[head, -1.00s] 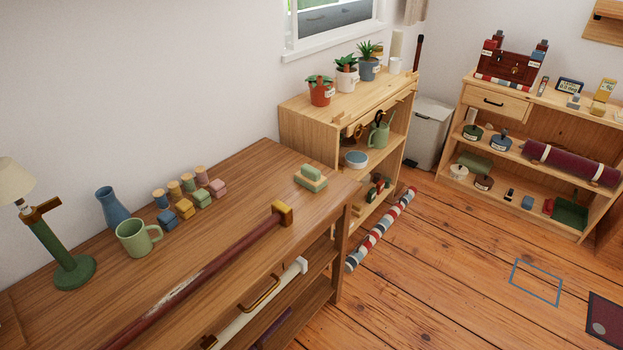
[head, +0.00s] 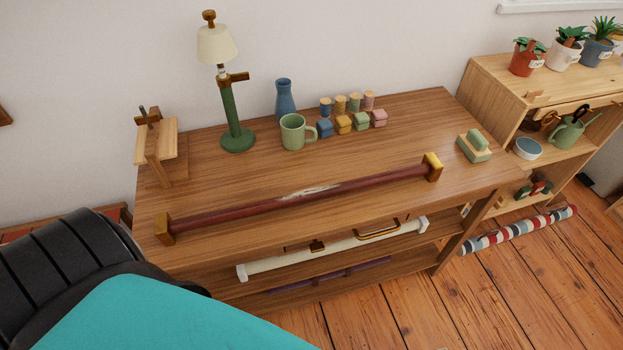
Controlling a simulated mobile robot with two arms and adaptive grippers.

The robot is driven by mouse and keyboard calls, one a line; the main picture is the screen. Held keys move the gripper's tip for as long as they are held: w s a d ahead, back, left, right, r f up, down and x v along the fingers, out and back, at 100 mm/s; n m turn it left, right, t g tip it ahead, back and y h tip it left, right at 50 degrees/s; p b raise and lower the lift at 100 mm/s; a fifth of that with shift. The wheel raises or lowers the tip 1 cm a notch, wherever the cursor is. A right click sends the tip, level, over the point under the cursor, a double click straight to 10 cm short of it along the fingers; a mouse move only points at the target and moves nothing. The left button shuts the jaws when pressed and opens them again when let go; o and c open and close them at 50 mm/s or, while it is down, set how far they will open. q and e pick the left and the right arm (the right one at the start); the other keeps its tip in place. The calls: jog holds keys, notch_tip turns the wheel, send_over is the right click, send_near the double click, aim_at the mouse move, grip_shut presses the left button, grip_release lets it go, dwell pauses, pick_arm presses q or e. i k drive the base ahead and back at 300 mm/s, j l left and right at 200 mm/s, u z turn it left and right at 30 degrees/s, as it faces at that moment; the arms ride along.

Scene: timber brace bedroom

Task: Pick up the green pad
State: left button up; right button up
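A small green pad (head: 478,143) with a raised green block on top and a paler tan layer lies at the right end of the brown wooden bench (head: 240,182). It sits just right of the brass-coloured end of a long dark red bar (head: 350,186). Nothing covers it. Neither of my grippers shows in the head view.
Several small coloured blocks (head: 343,123), a green mug (head: 293,131), a blue vase (head: 285,98) and a green lamp (head: 232,115) stand along the back. A white bar (head: 340,248) lies below. A striped roll (head: 520,229) lies on the floor beside a pale shelf (head: 490,85).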

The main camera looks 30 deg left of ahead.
aim_at(473, 144)
jog(key=u, duration=0.55)
jog(key=i+l+u, duration=0.15)
jog(key=l+u, duration=0.15)
jog(key=i+l+u, duration=0.15)
jog(key=l+u, duration=0.45)
jog(key=l, duration=0.15)
jog(key=i, duration=0.05)
